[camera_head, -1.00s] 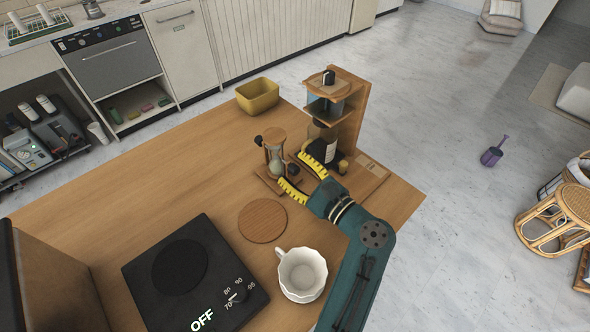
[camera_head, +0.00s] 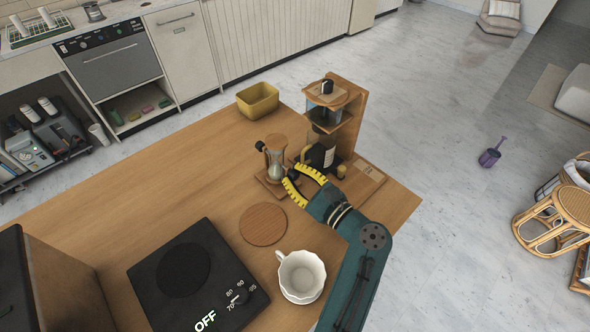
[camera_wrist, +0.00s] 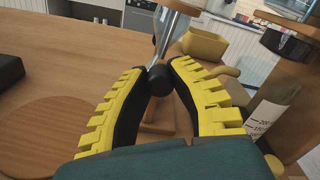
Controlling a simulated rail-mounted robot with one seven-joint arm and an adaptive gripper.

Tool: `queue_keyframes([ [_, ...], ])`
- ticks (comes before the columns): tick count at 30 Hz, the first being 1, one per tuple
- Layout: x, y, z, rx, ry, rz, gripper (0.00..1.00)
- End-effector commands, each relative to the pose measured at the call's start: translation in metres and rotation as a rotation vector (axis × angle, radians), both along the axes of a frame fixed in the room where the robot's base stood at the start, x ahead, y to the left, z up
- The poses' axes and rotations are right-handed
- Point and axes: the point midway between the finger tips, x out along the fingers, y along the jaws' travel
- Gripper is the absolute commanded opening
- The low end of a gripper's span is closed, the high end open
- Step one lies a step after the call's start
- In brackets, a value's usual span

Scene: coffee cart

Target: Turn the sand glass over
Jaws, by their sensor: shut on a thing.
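The sand glass (camera_head: 275,157) stands upright in its wooden frame on the counter, left of the coffee stand. A dark knob (camera_wrist: 159,80) on its near side shows in the wrist view. My gripper (camera_head: 290,180) reaches in from the front right. In the wrist view, the yellow-padded fingers of my gripper (camera_wrist: 158,76) are closed around the dark knob, one on each side.
The wooden coffee stand (camera_head: 348,115) with a glass vessel is close on the right. A yellow container (camera_head: 258,100) is behind. A round wooden coaster (camera_head: 263,224), a white cup (camera_head: 301,273) and a black scale-like heater (camera_head: 198,277) are in front.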

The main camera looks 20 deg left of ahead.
Motion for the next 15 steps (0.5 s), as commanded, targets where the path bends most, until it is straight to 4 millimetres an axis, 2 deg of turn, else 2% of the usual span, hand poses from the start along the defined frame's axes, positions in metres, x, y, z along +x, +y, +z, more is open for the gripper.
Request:
queue_keyframes([
  [1,-0.0002,0.0004,0.0093,0.012,0.026,0.001,0.0],
  [15,0.001,0.0001,0.0099,0.182,0.403,0.002,0.0],
])
